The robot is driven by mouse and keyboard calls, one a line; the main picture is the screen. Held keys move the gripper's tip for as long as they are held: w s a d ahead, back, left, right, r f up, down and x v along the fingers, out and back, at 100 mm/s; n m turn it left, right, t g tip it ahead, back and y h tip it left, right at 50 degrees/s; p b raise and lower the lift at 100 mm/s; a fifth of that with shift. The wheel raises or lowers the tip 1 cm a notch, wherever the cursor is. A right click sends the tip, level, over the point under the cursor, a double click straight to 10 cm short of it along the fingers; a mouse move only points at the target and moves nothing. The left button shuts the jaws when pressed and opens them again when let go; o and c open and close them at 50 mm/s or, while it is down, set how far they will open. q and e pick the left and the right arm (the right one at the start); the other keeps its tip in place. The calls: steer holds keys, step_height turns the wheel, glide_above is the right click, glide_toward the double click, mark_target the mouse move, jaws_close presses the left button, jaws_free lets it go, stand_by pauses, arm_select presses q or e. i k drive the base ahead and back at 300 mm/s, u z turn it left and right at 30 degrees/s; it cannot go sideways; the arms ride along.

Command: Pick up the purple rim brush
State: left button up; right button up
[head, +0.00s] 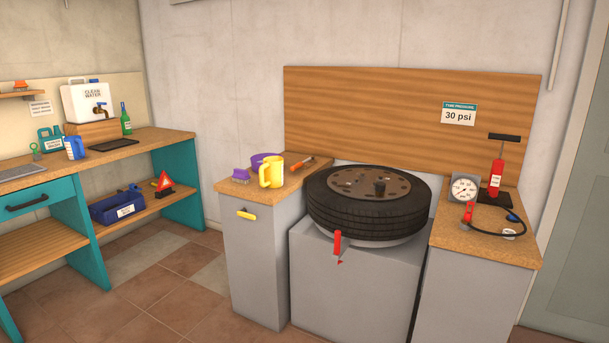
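The purple rim brush (241,175) lies on the cork-coloured top of the narrow grey cabinet, near its left front edge. It is small in the head view, and its bristles look pale. It is left of a yellow jug (272,173) and in front of a purple bowl (262,158), apart from the jug. Neither of my grippers shows in the head view.
An orange-handled tool (301,163) lies behind the jug. The floor ahead is clear.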

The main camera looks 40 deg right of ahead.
mark_target(240, 175)
steer(key=z, duration=1)
steer(key=k, duration=0.5)
steer(key=z, duration=0.95)
steer(key=i, duration=1.45)
steer(key=u, duration=0.65)
steer(key=i, duration=0.45)
steer(key=u, duration=0.6)
steer(key=k, duration=0.25)
steer(key=u, duration=1.95)
steer(key=i, duration=0.25)
steer(key=z, duration=0.7)
